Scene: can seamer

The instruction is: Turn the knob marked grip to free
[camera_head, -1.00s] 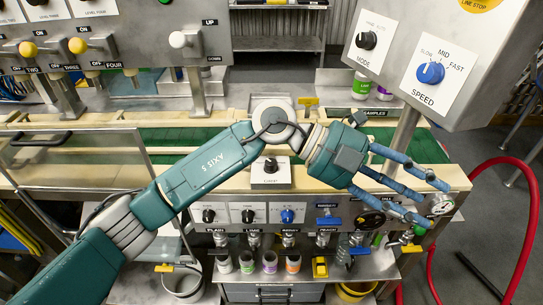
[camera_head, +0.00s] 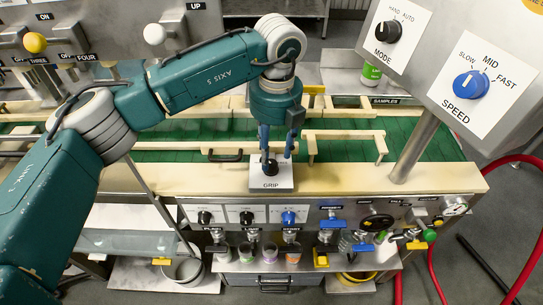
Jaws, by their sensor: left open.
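The grip knob (camera_head: 269,167) is a small black knob on a white plate marked GRIP, on the pale wooden front ledge. Its pointer and any position marks are too small or covered to read. My left gripper (camera_head: 277,155) points down over the knob, its blue fingers apart, one on each side of it. I cannot tell whether the fingers touch the knob. My right gripper is not in view.
A green conveyor (camera_head: 343,149) with wooden rails runs behind the ledge. The speed and mode panel (camera_head: 445,75) stands at the right on a grey post (camera_head: 416,145). Below the ledge is a front panel with more knobs, valves and several small cups.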

